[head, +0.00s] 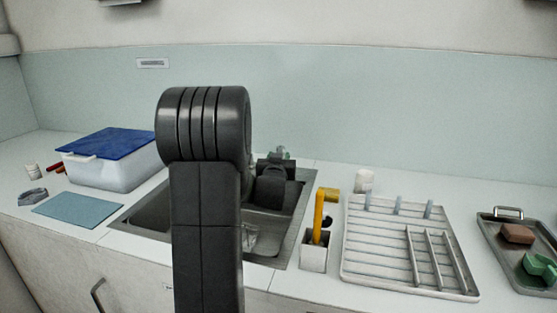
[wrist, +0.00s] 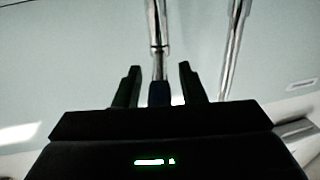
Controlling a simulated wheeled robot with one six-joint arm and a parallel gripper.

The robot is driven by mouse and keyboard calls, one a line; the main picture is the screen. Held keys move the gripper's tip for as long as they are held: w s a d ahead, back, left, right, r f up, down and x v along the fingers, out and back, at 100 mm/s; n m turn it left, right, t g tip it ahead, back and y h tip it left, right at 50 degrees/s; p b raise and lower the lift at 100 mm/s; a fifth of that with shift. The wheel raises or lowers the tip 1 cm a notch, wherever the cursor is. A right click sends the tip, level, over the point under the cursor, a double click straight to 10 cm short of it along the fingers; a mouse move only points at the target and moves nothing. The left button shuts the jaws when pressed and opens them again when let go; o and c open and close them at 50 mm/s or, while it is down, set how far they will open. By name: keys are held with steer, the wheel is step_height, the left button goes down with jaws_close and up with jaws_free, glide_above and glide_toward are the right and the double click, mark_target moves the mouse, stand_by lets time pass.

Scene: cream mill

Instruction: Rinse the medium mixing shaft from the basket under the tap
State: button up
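My gripper (head: 275,170) is over the sink (head: 150,212) in the head view, largely hidden by my arm. In the wrist view my gripper (wrist: 160,82) has a finger on each side of a thin metal mixing shaft (wrist: 156,25). Its dark blue end (wrist: 159,93) lies centred between the fingers, and the metal runs away toward the top of the picture. It appears held, though the contact is not clear. A second metal rod (wrist: 235,40), possibly the tap, stands to the right, apart from the shaft. The shaft's size and the basket cannot be made out.
A white holder (head: 314,257) with a yellow-handled tool (head: 319,215) and a slatted drying rack (head: 355,268) stand right of the sink. A tray (head: 488,232) is at far right. A blue-lidded tub (head: 110,175) and blue mat (head: 78,210) are left. A clear object (head: 250,238) lies in the sink.

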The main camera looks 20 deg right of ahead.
steer(key=b+v, duration=0.1)
steer(key=v, duration=1.3)
steer(key=shift+w+d, duration=0.15)
steer(key=p+x, duration=0.1)
steer(key=x, duration=1.2)
steer(key=shift+w+f, duration=0.1)
steer(key=shift+w, duration=0.15)
steer(key=shift+d, duration=0.1)
